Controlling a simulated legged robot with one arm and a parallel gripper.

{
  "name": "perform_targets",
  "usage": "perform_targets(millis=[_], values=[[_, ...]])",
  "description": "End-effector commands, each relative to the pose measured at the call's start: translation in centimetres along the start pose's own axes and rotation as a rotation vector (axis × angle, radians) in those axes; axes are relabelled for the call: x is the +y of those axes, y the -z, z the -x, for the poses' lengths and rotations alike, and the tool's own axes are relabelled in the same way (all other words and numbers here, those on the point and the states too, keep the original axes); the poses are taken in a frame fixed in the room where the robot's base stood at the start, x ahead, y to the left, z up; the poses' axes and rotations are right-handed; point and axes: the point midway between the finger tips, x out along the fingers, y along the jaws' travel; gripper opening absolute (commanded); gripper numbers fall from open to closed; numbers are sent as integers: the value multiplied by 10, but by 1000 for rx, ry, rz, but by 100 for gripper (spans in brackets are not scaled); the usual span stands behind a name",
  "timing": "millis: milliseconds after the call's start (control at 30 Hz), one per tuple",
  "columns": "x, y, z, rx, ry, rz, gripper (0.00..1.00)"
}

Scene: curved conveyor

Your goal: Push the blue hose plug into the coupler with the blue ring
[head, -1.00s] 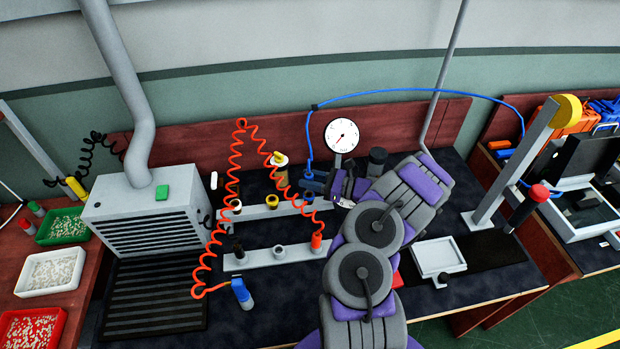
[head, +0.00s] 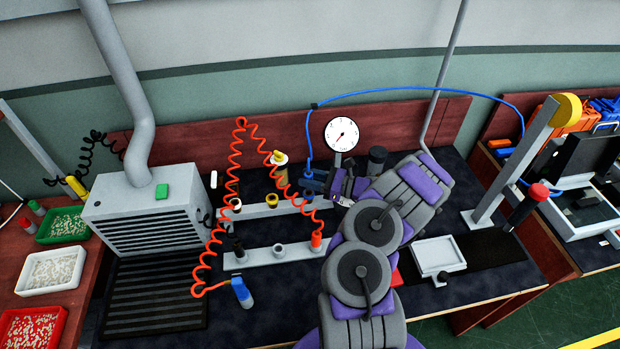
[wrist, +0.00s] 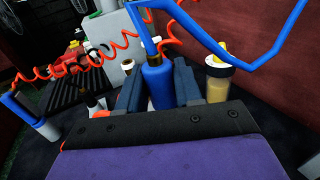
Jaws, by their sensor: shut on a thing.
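The blue hose plug (wrist: 157,88) stands between my gripper's two dark blue fingers (wrist: 158,92) in the wrist view. The gripper is shut on it, and a blue hose (wrist: 194,22) rises from its top. In the head view my gripper (head: 316,184) is at the right end of the back coupler rail (head: 255,211), below the gauge. The plug's lower end is hidden in both views. I cannot make out the coupler with the blue ring; the gripper covers that end of the rail. Couplers with a white ring (head: 236,204) and a yellow ring (head: 272,199) show further left.
A front rail (head: 258,257) holds more couplers and a red plug (head: 316,239) with a coiled red hose (head: 206,262). A round gauge (head: 341,134) stands behind my gripper.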

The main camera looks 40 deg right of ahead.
Motion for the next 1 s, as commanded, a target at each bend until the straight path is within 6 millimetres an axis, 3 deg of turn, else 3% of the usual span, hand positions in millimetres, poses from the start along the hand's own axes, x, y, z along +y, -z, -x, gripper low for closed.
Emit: perform_targets(millis=[1000], values=[[0, 6, 0, 0, 0, -1, 2]])
